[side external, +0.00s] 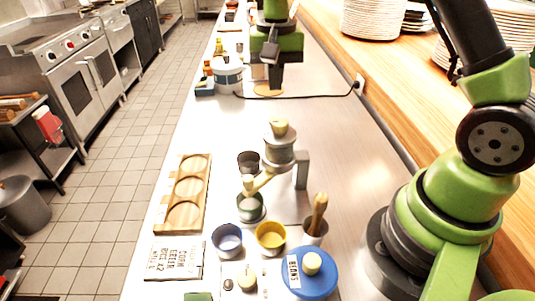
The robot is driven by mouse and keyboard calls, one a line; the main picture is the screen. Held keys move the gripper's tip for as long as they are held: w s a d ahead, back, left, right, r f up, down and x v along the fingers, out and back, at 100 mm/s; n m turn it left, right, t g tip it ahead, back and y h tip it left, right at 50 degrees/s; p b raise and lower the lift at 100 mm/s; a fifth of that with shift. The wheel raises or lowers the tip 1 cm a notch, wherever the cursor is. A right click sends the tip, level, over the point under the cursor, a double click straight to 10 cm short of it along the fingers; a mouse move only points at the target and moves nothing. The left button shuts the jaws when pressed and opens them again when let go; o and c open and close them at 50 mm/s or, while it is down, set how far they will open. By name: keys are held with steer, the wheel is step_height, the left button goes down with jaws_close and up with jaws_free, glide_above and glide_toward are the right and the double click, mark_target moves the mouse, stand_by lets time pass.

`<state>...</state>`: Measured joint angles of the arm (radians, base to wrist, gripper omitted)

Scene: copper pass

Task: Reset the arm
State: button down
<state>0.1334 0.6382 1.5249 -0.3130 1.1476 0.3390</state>
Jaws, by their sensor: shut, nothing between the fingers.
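My green and black arm rises at the right side of the side external view and runs out past the top edge. A wooden tray with three round recesses (184,192) lies to the left.
A blue-lined cup (227,240), a yellow-lined cup (270,237), a pestle in a cup (318,215) and a blue lidded jar (310,275) crowd the near counter. Plates (372,18) are stacked on the wooden ledge.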

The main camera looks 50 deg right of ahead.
steer(key=s+a+r+n+t+y, duration=0.1)
steer(key=s+a+r+n+t, duration=0.35)
steer(key=s+r, duration=0.85)
steer(key=s+a+t+y, duration=0.1)
steer(key=s+a+t, duration=0.1)
steer(key=s, duration=0.5)
steer(key=shift+s+a+f+t, duration=0.15)
steer(key=shift+s+a+t, duration=0.25)
steer(key=shift+a, duration=0.1)
steer(key=shift+n, duration=0.25)
